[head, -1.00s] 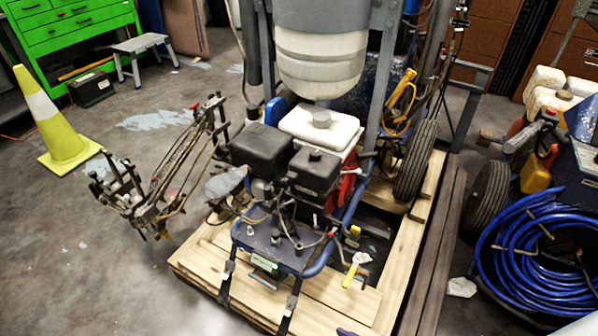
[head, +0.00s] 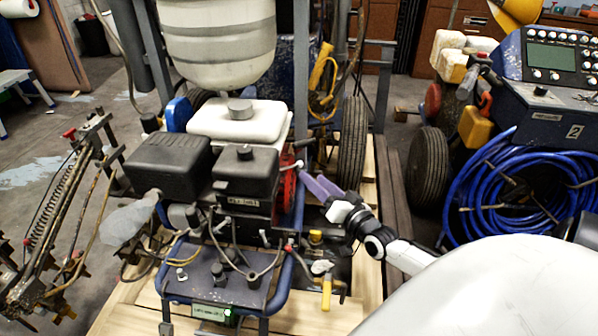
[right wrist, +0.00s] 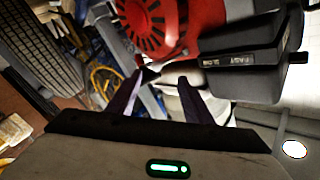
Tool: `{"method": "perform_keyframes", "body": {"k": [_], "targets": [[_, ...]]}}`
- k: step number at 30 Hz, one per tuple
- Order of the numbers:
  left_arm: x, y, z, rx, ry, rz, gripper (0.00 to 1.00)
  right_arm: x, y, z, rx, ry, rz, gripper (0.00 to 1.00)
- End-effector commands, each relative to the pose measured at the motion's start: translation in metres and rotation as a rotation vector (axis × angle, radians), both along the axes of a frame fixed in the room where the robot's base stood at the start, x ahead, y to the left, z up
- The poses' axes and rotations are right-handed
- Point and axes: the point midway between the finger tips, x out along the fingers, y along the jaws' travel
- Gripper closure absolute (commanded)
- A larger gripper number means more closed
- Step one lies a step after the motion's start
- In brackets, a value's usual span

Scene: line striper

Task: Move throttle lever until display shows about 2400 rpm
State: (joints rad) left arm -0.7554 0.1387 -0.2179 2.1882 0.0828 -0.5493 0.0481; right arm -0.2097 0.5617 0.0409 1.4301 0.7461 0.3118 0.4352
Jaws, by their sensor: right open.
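The striper's engine has a black box with a FAST SLOW label (head: 243,202), which also shows in the right wrist view (right wrist: 232,60). A thin lever with a pale knob (head: 298,164), apparently the throttle lever, sticks out to the right of this box. My right gripper (head: 312,184) is open, its purple fingers just right of and below the knob. In the right wrist view the fingertips (right wrist: 160,78) are apart, near the red engine housing (right wrist: 155,22); contact with the lever cannot be told. A small green-lit display (head: 208,312) sits low at the front, its digits unreadable. My left gripper is out of view.
A white tank (head: 217,45) stands above the engine. The blue tubular frame and hoses surround the engine closely. A wheel (head: 352,145) is behind my right gripper. A second machine with coiled blue hose (head: 510,190) stands at the right.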

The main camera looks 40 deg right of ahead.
Motion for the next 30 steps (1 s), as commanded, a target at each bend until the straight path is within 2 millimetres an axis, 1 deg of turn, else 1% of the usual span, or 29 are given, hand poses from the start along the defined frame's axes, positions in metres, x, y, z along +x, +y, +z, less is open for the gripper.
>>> {"method": "perform_keyframes", "body": {"k": [1, 6, 9, 12, 17, 24, 26, 30], "targets": [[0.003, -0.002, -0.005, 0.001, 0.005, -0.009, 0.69, 0.011, -0.002, -0.002, -0.002, -0.003, 0.000, 0.54], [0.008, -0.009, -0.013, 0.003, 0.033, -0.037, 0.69, 0.043, -0.007, -0.002, -0.002, -0.002, 0.001, 0.54], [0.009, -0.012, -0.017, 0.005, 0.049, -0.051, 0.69, 0.057, -0.009, -0.003, -0.002, 0.000, 0.001, 0.54], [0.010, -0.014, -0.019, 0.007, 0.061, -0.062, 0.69, 0.066, -0.010, -0.002, -0.002, 0.001, 0.001, 0.54], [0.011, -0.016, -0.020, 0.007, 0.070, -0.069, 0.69, 0.073, -0.011, -0.001, -0.002, 0.001, 0.002, 0.54], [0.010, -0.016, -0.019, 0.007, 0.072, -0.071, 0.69, 0.073, -0.011, -0.001, -0.002, 0.003, 0.002, 0.54], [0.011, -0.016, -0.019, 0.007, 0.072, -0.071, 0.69, 0.073, -0.011, -0.001, -0.002, 0.003, 0.002, 0.62], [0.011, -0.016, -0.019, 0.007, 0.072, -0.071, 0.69, 0.073, -0.011, -0.001, -0.003, 0.003, 0.002, 0.86]]}}
